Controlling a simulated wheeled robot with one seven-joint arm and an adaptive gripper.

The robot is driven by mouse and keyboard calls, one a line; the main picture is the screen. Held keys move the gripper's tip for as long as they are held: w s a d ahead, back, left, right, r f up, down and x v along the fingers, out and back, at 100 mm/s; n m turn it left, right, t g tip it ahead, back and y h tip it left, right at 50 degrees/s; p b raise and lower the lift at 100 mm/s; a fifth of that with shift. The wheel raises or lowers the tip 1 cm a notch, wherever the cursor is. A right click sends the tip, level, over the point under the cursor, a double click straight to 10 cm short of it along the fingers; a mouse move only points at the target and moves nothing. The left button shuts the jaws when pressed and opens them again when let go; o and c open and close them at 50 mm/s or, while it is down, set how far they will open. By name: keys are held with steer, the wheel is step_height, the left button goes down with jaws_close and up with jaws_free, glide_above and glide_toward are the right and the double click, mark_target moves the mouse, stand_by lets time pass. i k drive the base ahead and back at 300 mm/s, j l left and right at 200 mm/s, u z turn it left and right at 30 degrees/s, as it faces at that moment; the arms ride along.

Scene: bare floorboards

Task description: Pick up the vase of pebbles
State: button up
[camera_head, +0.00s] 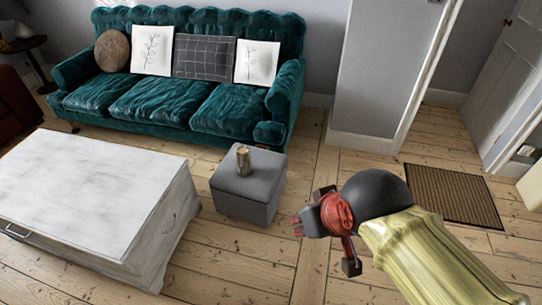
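The vase of pebbles (243,159) is a small brownish, upright container standing on top of a grey cube-shaped ottoman (238,204). Its contents are too small to make out. My gripper (337,229) is in the air to the right of the ottoman in the picture, clear of the vase. Its two dark fingers are spread apart, with nothing visible between them. Part of the gripper is hidden by my own wrist.
A white wooden chest (85,185) stands left of the ottoman. A teal sofa (185,75) with cushions is behind. A brown doormat (453,196) lies at right near a door (505,80). A grey wall (378,65) juts out beyond my arm. Floorboards in front are clear.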

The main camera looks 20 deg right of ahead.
mark_target(242, 149)
steer(key=i+l+u, duration=0.2)
steer(key=i, duration=0.3)
steer(key=i+l+u, duration=0.25)
steer(key=i, duration=0.3)
steer(key=i+l+u, duration=0.2)
steer(key=i, duration=0.3)
